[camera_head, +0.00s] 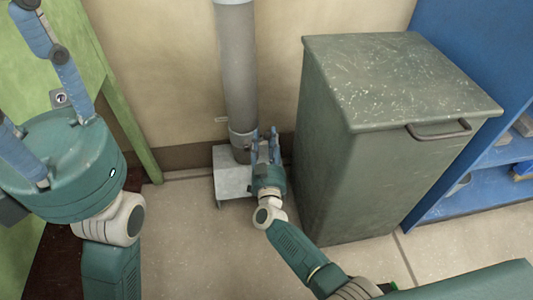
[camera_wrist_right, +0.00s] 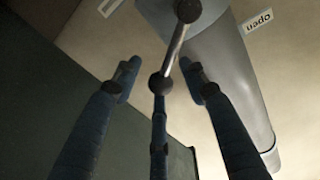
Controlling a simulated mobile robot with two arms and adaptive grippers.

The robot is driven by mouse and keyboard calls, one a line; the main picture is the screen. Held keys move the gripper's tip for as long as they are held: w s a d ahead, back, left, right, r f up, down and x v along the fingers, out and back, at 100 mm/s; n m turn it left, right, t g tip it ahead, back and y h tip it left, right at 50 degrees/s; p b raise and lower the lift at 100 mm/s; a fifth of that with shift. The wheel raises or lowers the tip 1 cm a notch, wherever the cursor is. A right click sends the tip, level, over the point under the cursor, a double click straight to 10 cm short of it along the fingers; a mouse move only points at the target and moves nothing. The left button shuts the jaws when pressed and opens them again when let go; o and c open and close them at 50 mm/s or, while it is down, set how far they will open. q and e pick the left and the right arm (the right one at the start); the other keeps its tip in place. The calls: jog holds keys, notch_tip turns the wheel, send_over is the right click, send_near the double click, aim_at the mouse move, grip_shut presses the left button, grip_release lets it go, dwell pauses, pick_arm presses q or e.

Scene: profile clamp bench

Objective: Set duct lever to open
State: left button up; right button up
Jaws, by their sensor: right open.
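The duct (camera_head: 237,75) is a grey vertical pipe against the wall. In the right wrist view its lever (camera_wrist_right: 176,48) is a thin metal rod with a dark ball knob (camera_wrist_right: 161,84). The rod slants from a dark pivot on the duct (camera_wrist_right: 228,60). A white label (camera_wrist_right: 258,20) reading "open" shows upside down. My right gripper (camera_head: 265,146) is open in front of the lower duct, its fingers around the knob without visibly closing on it. It hides the lever in the head view. My left gripper (camera_head: 38,90) is at the upper left, fingers spread and empty.
A grey-green metal bin (camera_head: 350,160) with a handle stands close to the right of my right gripper. A blue shelf (camera_head: 470,200) is behind it. A light metal box (camera_head: 231,180) sits at the duct's foot. A green panel (camera_head: 120,100) is at left.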

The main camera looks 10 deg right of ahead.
jog(key=s+a+f, duration=0.1)
jog(key=s, duration=0.9)
jog(key=shift+s+a, duration=0.3)
